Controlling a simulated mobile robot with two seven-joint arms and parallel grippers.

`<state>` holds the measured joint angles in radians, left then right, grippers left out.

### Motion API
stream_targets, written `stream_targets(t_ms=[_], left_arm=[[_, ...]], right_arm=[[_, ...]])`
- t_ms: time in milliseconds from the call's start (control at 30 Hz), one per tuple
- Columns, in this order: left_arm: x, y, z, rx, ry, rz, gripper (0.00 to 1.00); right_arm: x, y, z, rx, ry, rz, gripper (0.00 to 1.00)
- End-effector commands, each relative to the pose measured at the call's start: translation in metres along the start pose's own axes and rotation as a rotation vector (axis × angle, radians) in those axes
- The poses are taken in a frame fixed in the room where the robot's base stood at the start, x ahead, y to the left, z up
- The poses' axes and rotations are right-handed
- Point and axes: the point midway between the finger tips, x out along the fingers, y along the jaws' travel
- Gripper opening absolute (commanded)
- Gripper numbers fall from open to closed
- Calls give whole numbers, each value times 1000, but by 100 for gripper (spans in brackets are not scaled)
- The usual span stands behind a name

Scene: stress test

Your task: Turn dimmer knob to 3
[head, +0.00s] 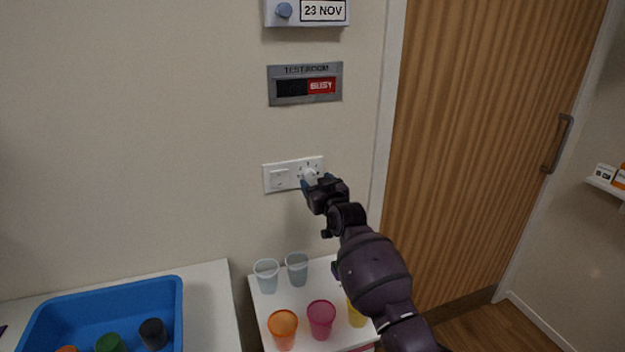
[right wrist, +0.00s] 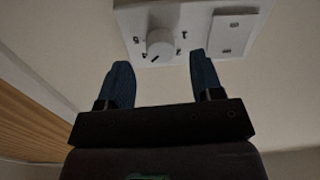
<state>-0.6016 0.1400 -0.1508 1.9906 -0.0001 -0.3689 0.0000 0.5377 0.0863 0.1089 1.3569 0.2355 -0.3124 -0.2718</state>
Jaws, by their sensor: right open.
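The white dimmer knob (head: 310,174) sits on the right part of a white wall plate (head: 268,183), which has a flat square switch on its left part. My right gripper (head: 308,182) is close to the knob in the head view. In the right wrist view its two blue fingers (right wrist: 160,72) are apart, one to either side below the knob, with nothing between them. My left gripper is not in view.
Below the plate, a white surface (head: 262,335) holds several cups, including an orange cup (head: 283,327) and a pink cup (head: 321,318). A blue tray (head: 172,318) stands at the lower left. A wooden door (head: 480,130) is right.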

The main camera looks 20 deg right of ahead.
Motion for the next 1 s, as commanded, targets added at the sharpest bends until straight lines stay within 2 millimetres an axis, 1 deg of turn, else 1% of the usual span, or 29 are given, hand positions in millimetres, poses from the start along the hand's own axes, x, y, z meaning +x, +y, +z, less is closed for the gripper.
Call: stream_targets(t_ms=[100,300,433,700,733,767,1000], left_arm=[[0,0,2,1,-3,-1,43],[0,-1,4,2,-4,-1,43],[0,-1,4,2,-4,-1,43],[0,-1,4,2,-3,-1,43],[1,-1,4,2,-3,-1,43],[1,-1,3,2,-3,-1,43],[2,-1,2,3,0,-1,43]], right_arm=[[14,0,-1,-1,1,0,60],[27,0,0,-1,1,1,60],[31,0,0,-1,0,1,60],[32,0,0,-1,1,1,60],[32,0,0,0,1,0,59],[32,0,0,0,1,0,54],[31,0,0,0,0,0,17]])
